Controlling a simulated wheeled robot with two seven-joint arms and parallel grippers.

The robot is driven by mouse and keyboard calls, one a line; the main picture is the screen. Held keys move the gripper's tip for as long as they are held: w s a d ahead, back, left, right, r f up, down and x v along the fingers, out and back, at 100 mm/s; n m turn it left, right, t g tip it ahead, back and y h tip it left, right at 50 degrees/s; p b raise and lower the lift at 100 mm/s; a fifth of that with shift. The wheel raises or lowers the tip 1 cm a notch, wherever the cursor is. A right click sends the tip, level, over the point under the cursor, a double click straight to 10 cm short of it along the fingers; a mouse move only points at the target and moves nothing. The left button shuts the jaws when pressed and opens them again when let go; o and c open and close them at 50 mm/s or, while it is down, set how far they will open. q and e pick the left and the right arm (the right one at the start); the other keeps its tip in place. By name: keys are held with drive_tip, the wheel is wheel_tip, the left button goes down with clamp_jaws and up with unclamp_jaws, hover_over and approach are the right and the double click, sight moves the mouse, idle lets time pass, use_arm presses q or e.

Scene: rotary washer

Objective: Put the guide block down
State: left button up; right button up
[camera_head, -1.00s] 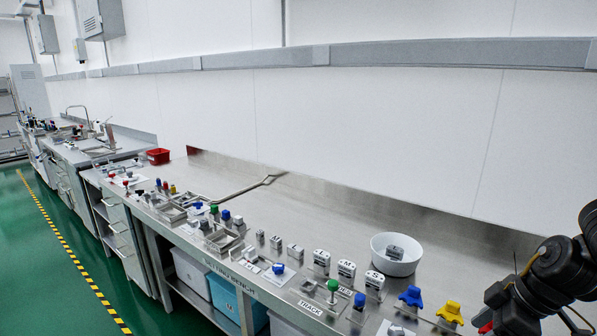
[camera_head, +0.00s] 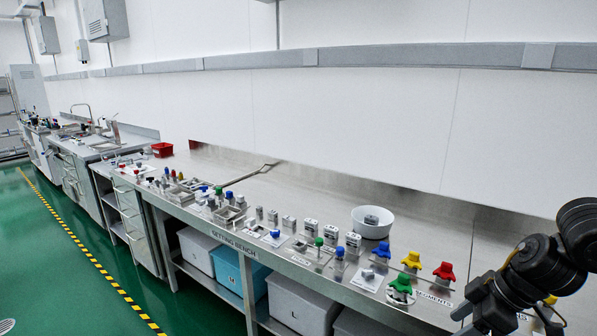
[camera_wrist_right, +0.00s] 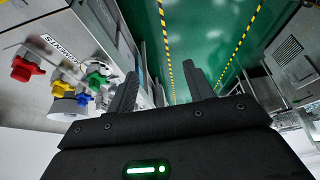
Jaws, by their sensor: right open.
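My right gripper (camera_head: 487,308) shows at the lower right of the head view, above the front edge of the bench. In the right wrist view my right gripper (camera_wrist_right: 160,90) has its two fingers spread, with nothing between them and the green floor behind. I cannot tell which piece is the guide block. A grey block (camera_head: 371,219) lies in a white bowl (camera_head: 367,228) on the bench. Several small grey lettered blocks stand in a row left of the bowl, among them one block (camera_head: 353,241). My left gripper is not in view.
Blue (camera_head: 381,250), yellow (camera_head: 412,260), red (camera_head: 444,271) and green (camera_head: 401,284) knobs stand along the front of the bench near my right arm. A red tray (camera_head: 162,149) sits far left. The bench's back strip is mostly clear.

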drive_tip(key=w+a+f+t+y, duration=0.2)
drive_tip(key=w+a+f+y, duration=0.4)
drive_tip(key=w+a+f, duration=0.8)
drive_tip(key=d+f+m+t+h, duration=0.2)
drive_tip(key=f+m, duration=0.1)
drive_tip(key=f, duration=0.9)
drive_tip(key=d+f+m+t+h, duration=0.1)
drive_tip(key=d+f+m, duration=0.1)
drive_tip(key=f, duration=1)
drive_tip(key=s+d+f+m+g+h, duration=0.1)
drive_tip(key=s+d+f+m+h, duration=0.1)
drive_tip(key=s+f, duration=0.9)
drive_tip(key=s+d+f+m+g+h, duration=0.1)
drive_tip(key=s+d+f+h, duration=0.15)
drive_tip(key=s+f, duration=0.9)
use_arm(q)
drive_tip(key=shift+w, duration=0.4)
use_arm(e)
drive_tip(key=s+f+g+h, duration=0.1)
drive_tip(key=s+f, duration=0.3)
drive_tip(key=s, duration=1.1)
drive_tip(key=s+f+g+h, duration=0.2)
drive_tip(key=s+f+g, duration=0.1)
drive_tip(key=s, duration=1.2)
drive_tip(key=shift+d+f+g, duration=0.35)
drive_tip(key=shift+f+g, duration=0.05)
drive_tip(key=shift+f, duration=0.2)
